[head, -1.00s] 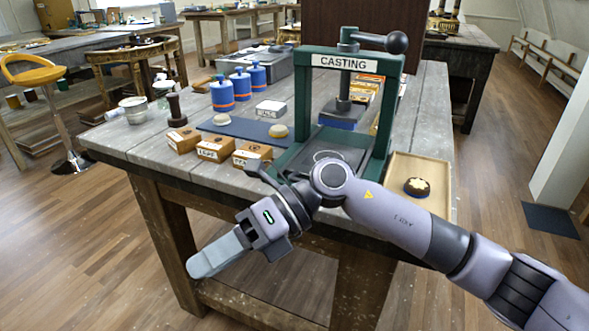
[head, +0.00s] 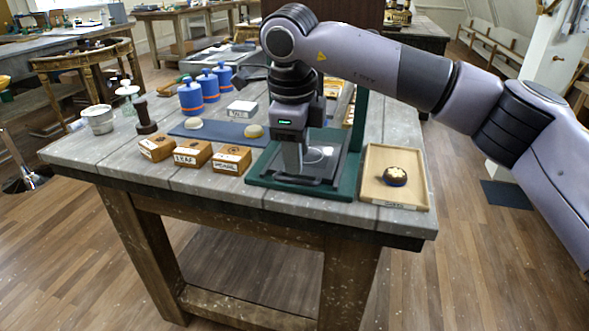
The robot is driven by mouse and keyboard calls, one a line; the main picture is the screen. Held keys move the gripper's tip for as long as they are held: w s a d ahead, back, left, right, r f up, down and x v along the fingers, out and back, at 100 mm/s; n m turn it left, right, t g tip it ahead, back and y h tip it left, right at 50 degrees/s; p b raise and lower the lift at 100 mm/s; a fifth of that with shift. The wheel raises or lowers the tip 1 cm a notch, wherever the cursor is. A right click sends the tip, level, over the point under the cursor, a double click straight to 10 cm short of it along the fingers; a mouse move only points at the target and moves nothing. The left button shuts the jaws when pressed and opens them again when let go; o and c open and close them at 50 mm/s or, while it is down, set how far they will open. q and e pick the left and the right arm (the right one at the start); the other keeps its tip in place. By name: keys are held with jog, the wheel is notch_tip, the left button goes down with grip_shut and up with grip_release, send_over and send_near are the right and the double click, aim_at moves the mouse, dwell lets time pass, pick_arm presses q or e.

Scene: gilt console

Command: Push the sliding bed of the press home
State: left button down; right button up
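The press is a green frame (head: 355,128) on a green base (head: 262,180) at the table's front right. Its CASTING sign, screw and left post are hidden behind my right arm. The sliding bed (head: 322,172), a dark flat plate with a pale ring on it, lies on the base in front of the posts. My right gripper (head: 293,172) points straight down over the bed's front left part, its fingers together and nothing seen between them. It covers part of the bed; I cannot tell whether the tips touch it. My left gripper is out of view.
A shallow tray (head: 408,199) with a dark round piece (head: 395,176) stands right of the press. Left are small wooden boxes (head: 192,154), a blue mat (head: 215,131) with pale domes, a stamp (head: 145,118) and blue bottles (head: 190,98). The table's front edge is close.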

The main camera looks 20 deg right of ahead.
aim_at(297, 181)
jog(key=shift+w+d+f, duration=0.1)
jog(key=shift+w+f, duration=0.1)
jog(key=shift+f, duration=1)
jog(key=shift+w+d+f, duration=0.1)
jog(key=shift+w+f, duration=0.05)
jog(key=shift+f, duration=1)
grip_shut()
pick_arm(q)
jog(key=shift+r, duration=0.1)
